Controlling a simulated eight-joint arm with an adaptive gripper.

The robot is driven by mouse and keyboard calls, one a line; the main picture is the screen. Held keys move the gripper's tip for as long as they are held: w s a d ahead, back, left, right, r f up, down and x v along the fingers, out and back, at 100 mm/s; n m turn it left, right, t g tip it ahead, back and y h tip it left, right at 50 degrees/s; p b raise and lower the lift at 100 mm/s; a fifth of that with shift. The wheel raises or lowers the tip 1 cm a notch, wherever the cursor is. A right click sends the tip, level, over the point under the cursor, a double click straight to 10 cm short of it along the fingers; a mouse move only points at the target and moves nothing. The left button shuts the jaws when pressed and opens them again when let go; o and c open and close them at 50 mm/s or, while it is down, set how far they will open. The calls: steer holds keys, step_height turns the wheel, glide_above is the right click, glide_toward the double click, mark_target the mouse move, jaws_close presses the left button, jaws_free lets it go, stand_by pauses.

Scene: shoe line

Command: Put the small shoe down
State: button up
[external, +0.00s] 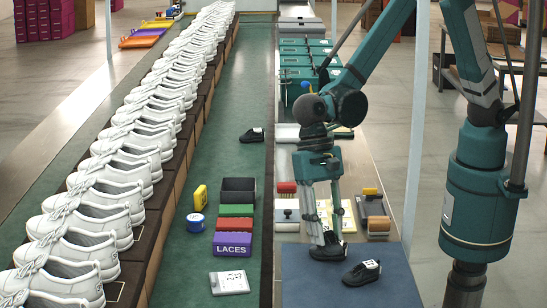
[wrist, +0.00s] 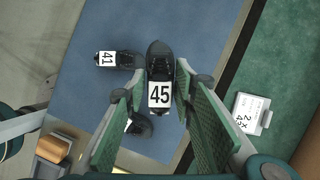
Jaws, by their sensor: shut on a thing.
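My gripper (external: 328,236) is shut on a black shoe (external: 326,253) with a white tag. In the wrist view, my gripper (wrist: 161,88) has its fingers on both sides of this shoe (wrist: 158,56), whose tag reads 45. The held shoe is over the blue mat (external: 300,285); I cannot tell whether it touches the mat. A second black shoe (external: 361,274) lies on the mat beside it; its tag reads 41 in the wrist view (wrist: 126,60). Another dark shoe (wrist: 143,125) is partly hidden behind my left finger in the wrist view.
A third-side black shoe (external: 250,136) lies on the green belt. A white numbered card (external: 229,283), a purple LACES box (external: 231,245) and a blue tin (external: 195,223) sit left of the mat. Brushes (external: 375,215) stand behind it. The mat's front is clear.

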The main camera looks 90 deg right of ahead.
stand_by(0.5)
steer(key=w+d+n+g+h, duration=0.1)
steer(key=w+d+n, duration=0.1)
steer(key=w+d, duration=0.5)
steer(key=w+d+n+g, duration=0.1)
steer(key=w+d+n, duration=0.15)
steer(key=d, duration=0.85)
steer(key=w+d+n+h, duration=0.1)
steer(key=w+d+n, duration=0.25)
steer(key=d, duration=0.55)
steer(key=w+d+r+n+h, duration=0.1)
steer(key=d+r+n, duration=0.1)
steer(key=d, duration=1)
steer(key=w+d+r+n+g+h, duration=0.1)
steer(key=w+d+r+n, duration=0.1)
steer(key=d, duration=1.1)
steer(key=shift+w+d+n, duration=0.2)
steer(key=shift+w+n, duration=0.05)
steer(key=shift+n, duration=0.55)
steer(key=shift+a+f, duration=0.1)
steer(key=shift+a, duration=0.1)
